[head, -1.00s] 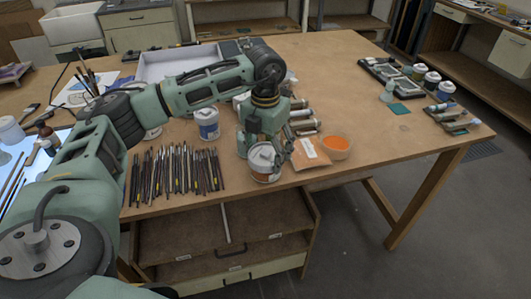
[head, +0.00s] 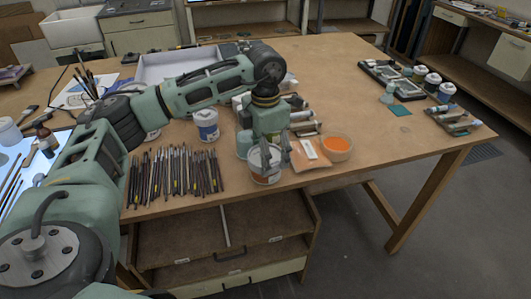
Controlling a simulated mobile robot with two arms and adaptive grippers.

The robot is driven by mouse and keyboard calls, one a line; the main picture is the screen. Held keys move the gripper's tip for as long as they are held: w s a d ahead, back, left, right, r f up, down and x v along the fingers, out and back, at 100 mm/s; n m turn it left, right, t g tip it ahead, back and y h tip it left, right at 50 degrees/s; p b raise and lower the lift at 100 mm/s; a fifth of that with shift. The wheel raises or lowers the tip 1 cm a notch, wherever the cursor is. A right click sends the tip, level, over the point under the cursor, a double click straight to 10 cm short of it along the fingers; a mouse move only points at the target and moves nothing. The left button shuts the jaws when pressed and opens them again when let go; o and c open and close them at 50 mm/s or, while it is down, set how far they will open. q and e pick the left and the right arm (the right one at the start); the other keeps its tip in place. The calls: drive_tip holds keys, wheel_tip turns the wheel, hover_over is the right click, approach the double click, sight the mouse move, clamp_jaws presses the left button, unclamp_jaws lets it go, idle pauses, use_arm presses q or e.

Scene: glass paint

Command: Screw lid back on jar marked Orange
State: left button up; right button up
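A white jar (head: 258,176) with an orange-brown patch on its label stands at the front edge of the table. My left gripper (head: 276,154) points down at the jar's top and right side. Its grey fingers cover part of the jar's rim, so I cannot tell whether a lid sits on it or is held. I cannot make out whether the fingers grip anything. No writing on the jar is readable. My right gripper is not in view.
An orange bowl (head: 337,147) and a tan packet (head: 309,153) lie right of the jar. Several brushes (head: 174,174) lie to its left. A white jar with a blue label (head: 207,126) stands behind. The table's right middle is clear.

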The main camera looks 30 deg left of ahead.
use_arm(q)
drive_tip(key=shift+f, duration=0.1)
drive_tip(key=shift+m, duration=0.6)
drive_tip(key=m+b, duration=0.1)
drive_tip(key=m, duration=0.3)
drive_tip(key=shift+m, duration=0.4)
drive_tip(key=o, duration=1)
drive_tip(key=shift+o, duration=1)
drive_tip(key=shift+r+p, duration=1.85)
drive_tip(key=shift+r, duration=1.25)
drive_tip(key=shift+f, duration=0.1)
